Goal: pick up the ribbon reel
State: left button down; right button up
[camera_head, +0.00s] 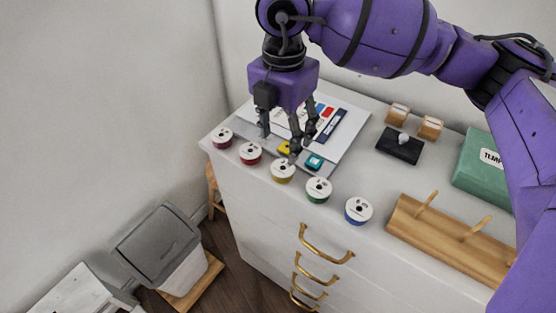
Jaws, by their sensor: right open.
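Several ribbon reels with white tops stand in a row along the cabinet's front edge: a dark red one (222,138), a red one (250,153), a yellow one (282,171), a green one (318,190) and a blue one (358,211). The picture does not show which one the task means. My right gripper (279,146) points down, open and empty, with its fingers above and just behind the yellow reel. Contact with that reel cannot be told. My left gripper is not in view.
A grey-white board (347,143) with small coloured pieces lies under and behind my gripper. A black block (400,146), two wooden spools (430,127), a green box (482,172) and a pegged wooden rack (440,229) stand to the right. A grey-lidded bin (157,245) stands at lower left.

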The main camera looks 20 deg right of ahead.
aim_at(281, 161)
jog(key=shift+s+a+f, duration=0.1)
jog(key=shift+s+f, duration=0.15)
jog(key=shift+f, duration=0.3)
jog(key=shift+s+a+f, duration=0.1)
jog(key=shift+s+f, duration=0.1)
jog(key=shift+f, duration=0.35)
notch_tip(281, 161, down, 5)
jog(key=shift+w+f, duration=0.1)
jog(key=shift+f, duration=0.15)
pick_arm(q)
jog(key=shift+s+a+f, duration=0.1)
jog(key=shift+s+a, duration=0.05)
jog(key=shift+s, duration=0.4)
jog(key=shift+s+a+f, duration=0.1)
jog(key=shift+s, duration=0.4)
pick_arm(e)
jog(key=c, duration=1)
jog(key=shift+r, duration=0.15)
jog(key=shift+c, duration=0.2)
